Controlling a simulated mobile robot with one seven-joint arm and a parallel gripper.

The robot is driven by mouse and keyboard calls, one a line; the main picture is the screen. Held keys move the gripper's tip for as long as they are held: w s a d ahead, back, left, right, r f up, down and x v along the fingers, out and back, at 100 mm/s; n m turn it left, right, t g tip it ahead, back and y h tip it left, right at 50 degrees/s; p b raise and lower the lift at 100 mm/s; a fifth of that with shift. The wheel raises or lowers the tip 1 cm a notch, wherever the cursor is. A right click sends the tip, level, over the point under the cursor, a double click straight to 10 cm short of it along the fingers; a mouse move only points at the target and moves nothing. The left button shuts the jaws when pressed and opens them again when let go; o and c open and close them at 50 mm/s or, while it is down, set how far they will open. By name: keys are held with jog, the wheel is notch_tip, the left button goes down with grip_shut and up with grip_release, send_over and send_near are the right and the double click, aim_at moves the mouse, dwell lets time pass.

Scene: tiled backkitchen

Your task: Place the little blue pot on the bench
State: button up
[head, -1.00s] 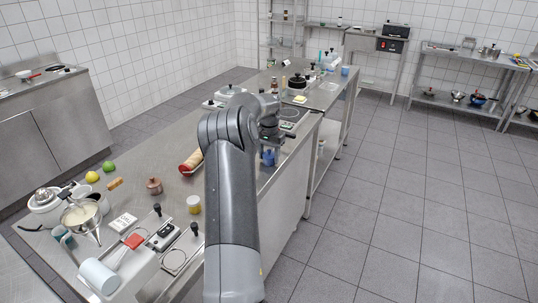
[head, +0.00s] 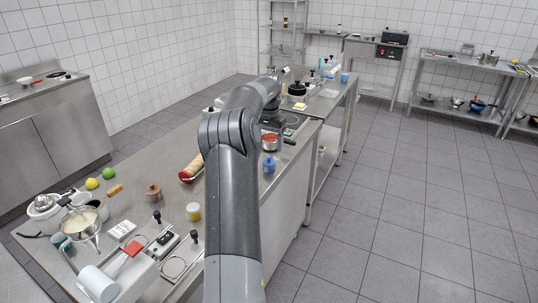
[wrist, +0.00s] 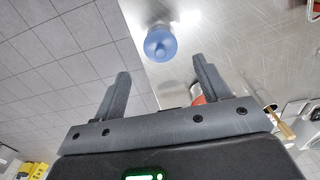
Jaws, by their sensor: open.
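The little blue pot (head: 269,166) stands on the long steel bench (head: 150,155), close to its right edge. In the wrist view the pot (wrist: 161,44) is upper centre, beyond the fingertips and roughly in line with the gap between them. My gripper (wrist: 161,68) is open, with nothing between its fingers. It is apart from the pot. In the head view my arm reaches over the bench past the pot, and the fingers cannot be made out clearly there.
A small red-topped pan (head: 270,143) stands just behind the pot. Tiled floor (head: 400,210) lies open to the right.

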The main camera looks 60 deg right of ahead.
jog(key=shift+r, duration=1.7)
